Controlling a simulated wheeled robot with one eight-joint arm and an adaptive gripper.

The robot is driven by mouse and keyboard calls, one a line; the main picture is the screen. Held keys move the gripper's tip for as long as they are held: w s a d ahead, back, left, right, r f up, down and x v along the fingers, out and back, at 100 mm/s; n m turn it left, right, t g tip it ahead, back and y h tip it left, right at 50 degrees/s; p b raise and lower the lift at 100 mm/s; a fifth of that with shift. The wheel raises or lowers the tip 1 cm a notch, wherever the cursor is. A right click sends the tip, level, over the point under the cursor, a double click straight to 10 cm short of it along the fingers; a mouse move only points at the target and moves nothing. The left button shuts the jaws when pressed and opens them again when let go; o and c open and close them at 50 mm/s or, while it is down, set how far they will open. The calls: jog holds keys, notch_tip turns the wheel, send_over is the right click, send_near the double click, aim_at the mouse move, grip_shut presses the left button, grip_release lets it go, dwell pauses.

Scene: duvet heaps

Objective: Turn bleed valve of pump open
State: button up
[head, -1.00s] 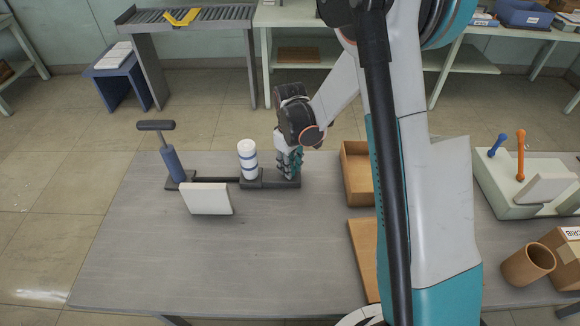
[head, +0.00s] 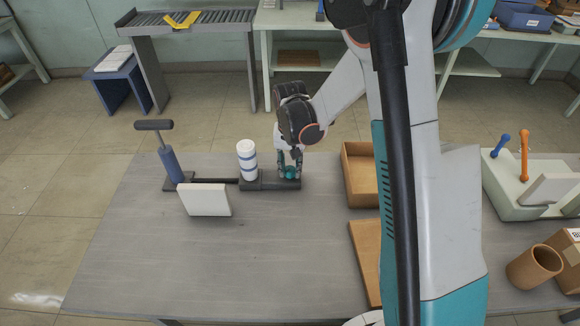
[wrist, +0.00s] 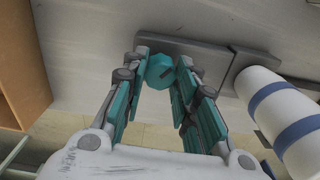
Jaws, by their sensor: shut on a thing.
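The pump stands at the back of the grey table, with a blue cylinder and dark T-handle (head: 168,152) at its left end. A white cylinder with blue bands (head: 247,160) stands on the dark base (head: 262,184); it also shows in the wrist view (wrist: 285,115). The bleed valve, a teal faceted knob (wrist: 160,71) with a dark mark on it, sits at the base's right end. My gripper (head: 289,170) is over the right end of the base, pointing down. Its fingers (wrist: 160,76) are shut on the knob, one on each side.
A white tilted panel (head: 206,199) stands in front of the pump. Open wooden boxes (head: 360,190) lie to the right of my gripper. A pale box with blue and orange levers (head: 520,190) is at the far right. The table's front left is clear.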

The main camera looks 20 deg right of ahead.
aim_at(290, 169)
jog(key=shift+m, duration=0.7)
jog(key=o, duration=1.1)
jog(key=shift+r, duration=0.1)
notch_tip(290, 169, up, 12)
jog(key=shift+f, duration=0.1)
